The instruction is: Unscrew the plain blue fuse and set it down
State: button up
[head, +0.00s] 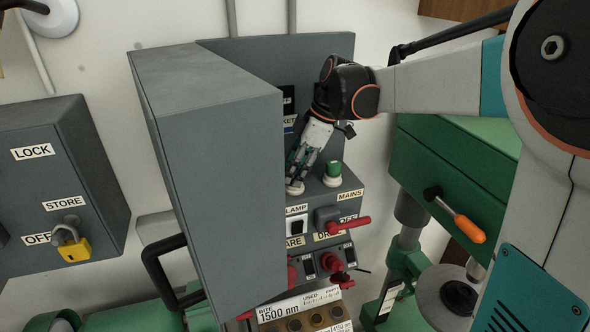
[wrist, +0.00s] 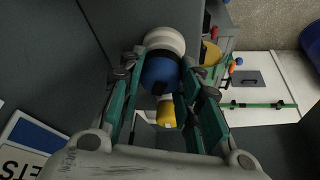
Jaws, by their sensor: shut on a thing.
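The blue fuse (wrist: 160,72) shows in the wrist view between my gripper's fingers, with a round white end at the top and a yellow part below it. My gripper (head: 299,174) is shut on it, one finger on each side. In the head view my gripper points down at the grey panel beside the open cabinet, at a pale round base (head: 295,188). The fingers hide most of the fuse there. I cannot tell whether it is still seated in a socket.
A green-topped fuse (head: 333,172) stands close right of my gripper. The tall grey cabinet door (head: 218,170) rises close on the left. A red-handled switch (head: 345,222) is in front, and a green cabinet (head: 455,185) is at right.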

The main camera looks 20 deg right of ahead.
jog(key=shift+n+g, duration=0.3)
jog(key=shift+n, duration=0.3)
jog(key=shift+n+g, duration=0.3)
jog(key=shift+n, duration=0.5)
jog(key=shift+w+n+g, duration=0.1)
jog(key=shift+n+g, duration=0.3)
jog(key=shift+n, duration=0.5)
jog(key=o, duration=0.6)
jog(key=shift+c, duration=0.2)
jog(key=shift+d, duration=0.1)
